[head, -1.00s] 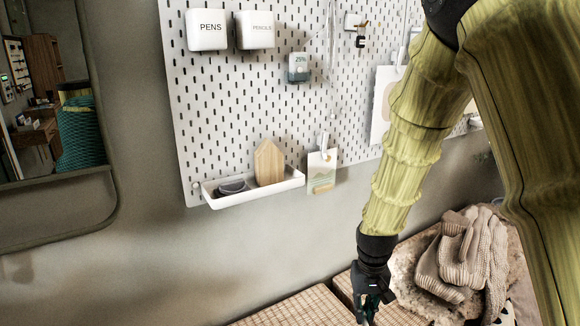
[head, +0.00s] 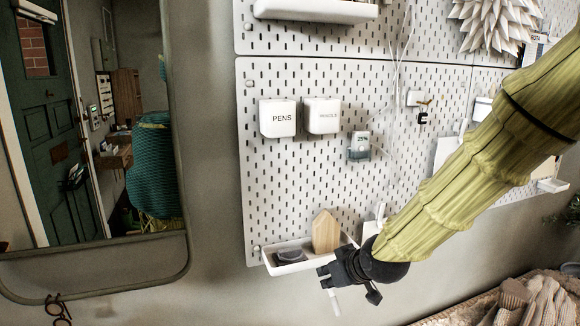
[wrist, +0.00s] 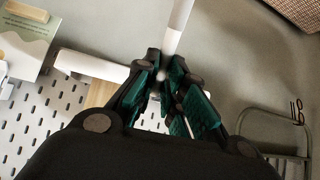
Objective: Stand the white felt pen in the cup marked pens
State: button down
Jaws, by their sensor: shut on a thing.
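The white felt pen (head: 335,300) is held in my gripper (head: 328,279), below and to the right of the cups in the head view. In the wrist view the white pen (wrist: 179,25) sticks out past the fingertips of my gripper (wrist: 170,80), which is shut on it. The white cup marked PENS (head: 278,119) hangs on the pegboard at upper left. A similar white cup with fainter lettering (head: 322,116) hangs just right of it. The insides of both cups are hidden.
A white pegboard (head: 300,200) covers the wall. A shelf tray (head: 283,269) with a wooden house block (head: 326,232) and a dark object is behind my gripper. A small grey device (head: 360,147) hangs right of the cups. A mirror (head: 183,200) is at left.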

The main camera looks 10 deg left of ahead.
jog(key=s+a+r+n+y+p, duration=0.1)
jog(key=a+r+n+y+p, duration=0.2)
jog(key=r, duration=1.4)
jog(key=s+a+r+y+p, duration=0.1)
jog(key=a+r+y+p, duration=0.3)
jog(key=r, duration=1.3)
jog(key=a+r+n+y+p, duration=0.25)
jog(key=r+p, duration=0.25)
jog(key=r, duration=1.2)
jog(key=shift+m+t+y, duration=0.35)
jog(key=shift+t, duration=0.05)
jog(key=shift+w+a+f+p, duration=0.1)
jog(key=shift+w+a+p, duration=0.7)
jog(key=shift+w, duration=0.65)
jog(key=shift+w+a+p, duration=0.55)
jog(key=shift+w+a, duration=0.55)
jog(key=shift+w, duration=0.3)
jog(key=shift+w+a+f+p, duration=0.1)
jog(key=shift+w+a+p, duration=0.7)
jog(key=shift+w, duration=0.65)
jog(key=shift+w+a, duration=0.15)
jog(key=shift+a, duration=0.1)
jog(key=shift+f+b, duration=1.5)
jog(key=shift+f, duration=0.7)
